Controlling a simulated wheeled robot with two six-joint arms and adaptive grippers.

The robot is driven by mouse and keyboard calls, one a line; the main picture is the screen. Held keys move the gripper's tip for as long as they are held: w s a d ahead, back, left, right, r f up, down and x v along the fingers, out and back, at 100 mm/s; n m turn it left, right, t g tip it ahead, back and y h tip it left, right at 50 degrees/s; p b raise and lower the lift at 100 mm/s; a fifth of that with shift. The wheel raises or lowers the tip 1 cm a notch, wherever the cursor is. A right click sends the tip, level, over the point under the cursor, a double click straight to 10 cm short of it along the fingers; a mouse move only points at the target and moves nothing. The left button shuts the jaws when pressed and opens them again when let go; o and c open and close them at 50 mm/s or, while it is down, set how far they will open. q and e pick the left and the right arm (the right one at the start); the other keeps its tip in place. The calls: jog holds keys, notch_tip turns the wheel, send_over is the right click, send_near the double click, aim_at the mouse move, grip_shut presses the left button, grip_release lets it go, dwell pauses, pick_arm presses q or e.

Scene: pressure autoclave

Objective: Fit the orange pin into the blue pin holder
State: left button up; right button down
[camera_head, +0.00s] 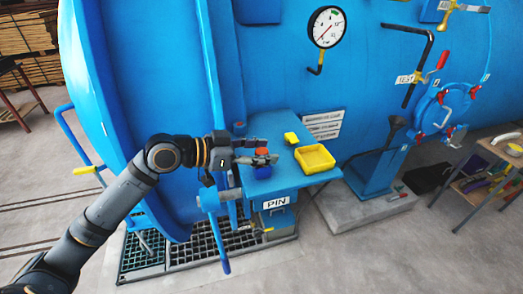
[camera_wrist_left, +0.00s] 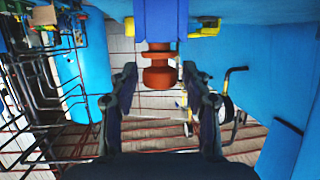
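The orange pin (camera_wrist_left: 158,72), with a flanged end, lies between the fingertips of my left gripper (camera_wrist_left: 160,72) in the left wrist view. Gaps show on both sides of it, so the gripper is open. The pin's other end meets a blue block, which looks like the blue pin holder (camera_wrist_left: 160,18); how deep it sits is hidden. In the head view my left gripper (camera_head: 264,157) is over the blue side table, with the orange pin (camera_head: 262,151) at its fingers and the blue holder (camera_head: 262,172) just below. My right gripper is not in view.
The big blue autoclave door (camera_head: 150,80) stands close behind my arm.

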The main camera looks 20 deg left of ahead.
aim_at(262, 151)
pick_arm(q)
notch_tip(262, 151, up, 10)
jog(key=shift+r, duration=0.1)
dwell(0.5)
